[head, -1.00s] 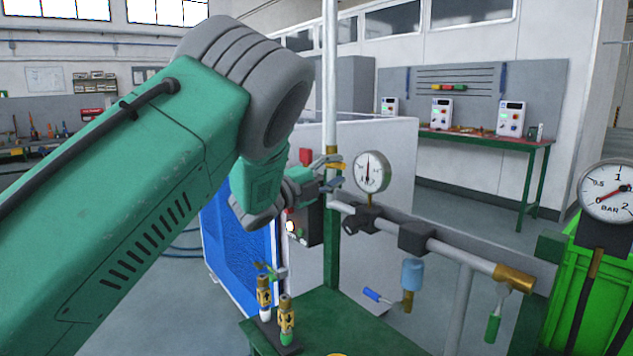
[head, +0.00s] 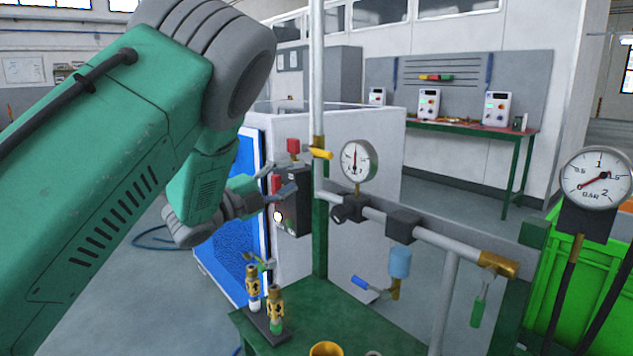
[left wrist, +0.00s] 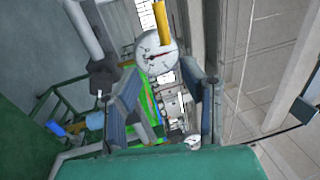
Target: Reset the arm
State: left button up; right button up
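My left arm (head: 100,160) reaches in from the left in the head view. Its gripper (head: 281,180) is in front of a dark control box, left of the upright pipe. The fingers are apart with nothing between them; in the left wrist view the gripper (left wrist: 160,88) also shows a wide gap. My right gripper is in neither view.
A pressure gauge (head: 358,160) stands on the horizontal pipe (head: 440,246). The dark box (head: 297,205) with a red button and a lit lamp is close to the gripper. Two brass fittings (head: 275,305) stand at the front. A green bin (head: 575,300) is at right.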

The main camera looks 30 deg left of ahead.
pick_arm(q)
jog(key=s+d+f+n+g+y, duration=0.1)
jog(key=s+f+n+g+y, duration=0.25)
jog(key=f, duration=0.75)
jog(key=s+d+f+n+g+y, duration=0.15)
jog(key=s+f+n, duration=0.35)
jog(key=f, duration=0.5)
jog(key=s+d+f+n+g+y, duration=0.1)
jog(key=s+f+n+g+y, duration=0.3)
jog(key=f, duration=0.7)
jog(key=s+d+f+n+g, duration=0.3)
jog(key=s+f, duration=0.1)
jog(key=s, duration=0.5)
jog(key=s+d+f+n+g+h, duration=0.1)
jog(key=s+d+f+n+g, duration=0.1)
jog(key=s+f, duration=0.3)
jog(key=s+d+f+n+g+h, duration=0.1)
jog(key=s+d+f+n+g, duration=0.2)
jog(key=s, duration=1)
notch_tip(320, 180, down, 2)
jog(key=shift+d+n+g, duration=0.35)
jog(key=shift+n+g, duration=0.2)
jog(key=shift+g, duration=0.15)
